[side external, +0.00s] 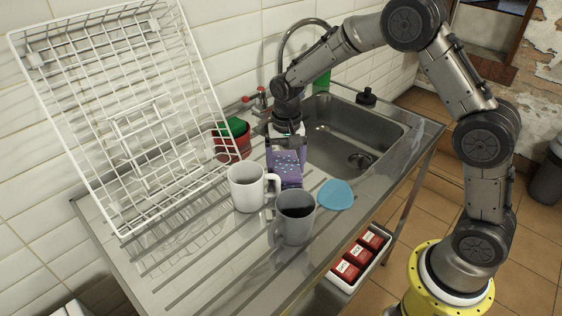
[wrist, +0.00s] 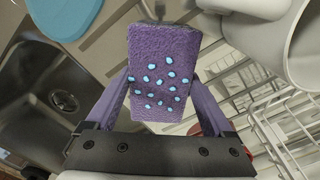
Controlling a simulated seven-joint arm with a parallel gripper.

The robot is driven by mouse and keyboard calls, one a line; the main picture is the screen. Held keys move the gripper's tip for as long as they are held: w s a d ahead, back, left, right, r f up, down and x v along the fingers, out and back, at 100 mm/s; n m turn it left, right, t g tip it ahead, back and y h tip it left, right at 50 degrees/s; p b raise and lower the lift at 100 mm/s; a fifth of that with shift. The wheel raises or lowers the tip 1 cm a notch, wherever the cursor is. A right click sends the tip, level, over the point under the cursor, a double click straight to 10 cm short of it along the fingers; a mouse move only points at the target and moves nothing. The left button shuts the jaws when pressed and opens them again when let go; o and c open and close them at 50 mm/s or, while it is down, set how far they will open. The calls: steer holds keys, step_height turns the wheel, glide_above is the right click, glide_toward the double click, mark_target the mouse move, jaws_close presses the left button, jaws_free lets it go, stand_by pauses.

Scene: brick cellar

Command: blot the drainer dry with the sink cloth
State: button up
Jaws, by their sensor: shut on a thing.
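The sink cloth (side external: 286,172) is a purple folded pad with light-blue dots. My gripper (side external: 287,150) is shut on it and points down at the sink end of the drainer. In the wrist view the cloth (wrist: 165,75) sits between the two fingers of my gripper (wrist: 160,92). The drainer (side external: 238,264) is the ribbed steel board left of the basin. The cloth hangs low over it, behind the mugs; I cannot tell whether it touches the steel.
A white mug (side external: 246,190) and a grey mug (side external: 294,222) stand on the drainer, close before the cloth. A blue disc (side external: 335,194) lies to their right. A white wire rack (side external: 125,120) leans on the wall. A red pot (side external: 232,152) stands behind. The sink basin (side external: 345,135) is right.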

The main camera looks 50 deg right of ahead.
mark_target(275, 158)
steer(key=shift+s, duration=1.1)
steer(key=shift+w, duration=2.95)
steer(key=shift+w+r, duration=0.1)
steer(key=shift+r, duration=3.95)
